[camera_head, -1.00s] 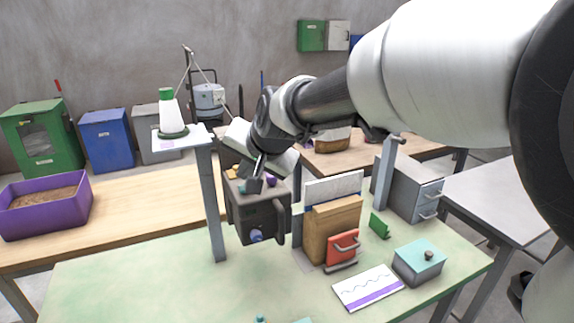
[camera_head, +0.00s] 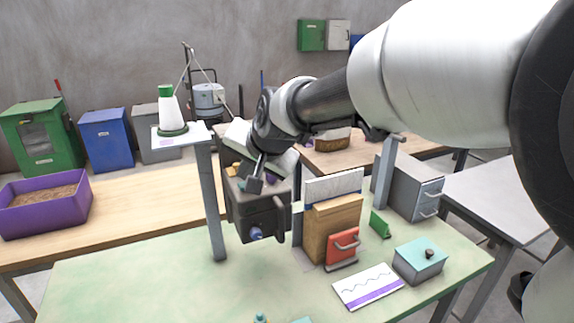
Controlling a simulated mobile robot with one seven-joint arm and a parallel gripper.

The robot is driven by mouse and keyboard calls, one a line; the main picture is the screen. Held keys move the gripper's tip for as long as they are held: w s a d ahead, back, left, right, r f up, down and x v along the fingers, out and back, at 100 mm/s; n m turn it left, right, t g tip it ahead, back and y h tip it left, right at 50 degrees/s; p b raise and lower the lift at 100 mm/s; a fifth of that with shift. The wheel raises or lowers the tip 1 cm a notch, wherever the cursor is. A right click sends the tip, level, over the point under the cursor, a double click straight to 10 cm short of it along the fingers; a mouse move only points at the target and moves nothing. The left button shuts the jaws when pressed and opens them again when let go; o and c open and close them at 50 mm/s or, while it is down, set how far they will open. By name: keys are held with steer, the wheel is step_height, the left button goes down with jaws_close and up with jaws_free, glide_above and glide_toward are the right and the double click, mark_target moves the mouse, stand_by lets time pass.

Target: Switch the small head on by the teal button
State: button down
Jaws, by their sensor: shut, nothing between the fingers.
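The small head looks to be the dark grey box (camera_head: 262,217) on the post side of the green table, with a blue knob (camera_head: 256,234) on its front face. Small coloured parts sit on its top. A small teal spot, probably the teal button (camera_head: 241,186), shows at the top left, just beside my fingertips. My gripper (camera_head: 254,186) is shut and empty, pointing down at the top of the box. Whether the fingertips touch the button or the box top cannot be told.
A grey post (camera_head: 211,205) with a plate carrying a white and green cone (camera_head: 170,112) stands left of the box. A teal-lidded box (camera_head: 420,260) and a chart card (camera_head: 367,287) lie on the green table.

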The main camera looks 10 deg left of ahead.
steer(key=shift+f+b, duration=0.45)
steer(key=shift+f, duration=0.15)
stand_by(0.7)
steer(key=shift+r, duration=0.15)
steer(key=shift+r+p, duration=0.75)
steer(key=shift+r, duration=0.1)
step_height(320, 180, up, 6)
steer(key=p, duration=0.4)
